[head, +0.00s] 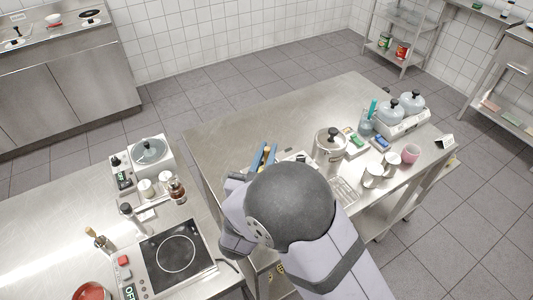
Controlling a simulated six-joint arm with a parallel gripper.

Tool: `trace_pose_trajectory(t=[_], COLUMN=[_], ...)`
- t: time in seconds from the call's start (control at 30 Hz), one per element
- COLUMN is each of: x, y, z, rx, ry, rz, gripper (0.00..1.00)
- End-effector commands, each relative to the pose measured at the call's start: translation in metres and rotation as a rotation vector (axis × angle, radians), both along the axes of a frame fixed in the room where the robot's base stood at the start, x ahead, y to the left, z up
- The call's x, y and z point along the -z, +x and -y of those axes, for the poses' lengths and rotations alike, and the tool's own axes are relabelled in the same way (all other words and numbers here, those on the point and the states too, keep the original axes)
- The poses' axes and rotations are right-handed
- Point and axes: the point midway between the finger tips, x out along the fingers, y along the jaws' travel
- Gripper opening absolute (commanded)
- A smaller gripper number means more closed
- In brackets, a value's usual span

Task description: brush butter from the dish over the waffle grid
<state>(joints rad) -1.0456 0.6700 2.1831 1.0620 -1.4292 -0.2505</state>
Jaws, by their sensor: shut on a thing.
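My gripper (264,156) shows only in part at the left side of the middle steel table, as two blue fingers beyond my arm. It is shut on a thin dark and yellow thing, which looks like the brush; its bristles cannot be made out. My arm covers much of the table behind and below the gripper. A pale, partly hidden thing (298,156) lies just right of the fingers; I cannot tell whether it is the waffle grid or the dish. No butter can be made out.
A lidded steel pot (330,148) stands right of my arm, with metal cups (372,176), a pink cup (410,153) and glass-lidded pots (390,112) beyond. The left counter holds a hob (177,252) and a lidded cooker (149,152). The table's far left part is clear.

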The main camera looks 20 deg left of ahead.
Motion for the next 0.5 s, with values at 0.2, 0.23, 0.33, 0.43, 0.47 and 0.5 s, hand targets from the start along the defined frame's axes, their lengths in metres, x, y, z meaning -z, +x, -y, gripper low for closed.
trace_pose_trajectory(t=[0.2,0.23,0.33,0.43,0.47,0.5], x=[-0.024,-0.026,-0.033,-0.036,-0.036,-0.036], y=[0.0,0.0,0.0,0.0,0.0,0.0], z=[0.0,0.0,0.0,0.0,0.0,0.0], rx=[0.0,0.0,0.0,0.0,0.0,0.0], ry=[-0.001,0.0,0.0,0.0,0.0,0.0], rz=[0.0,0.001,0.001,0.0,0.0,0.0], gripper=[0.0,0.0,0.0,0.0,0.0,0.0])
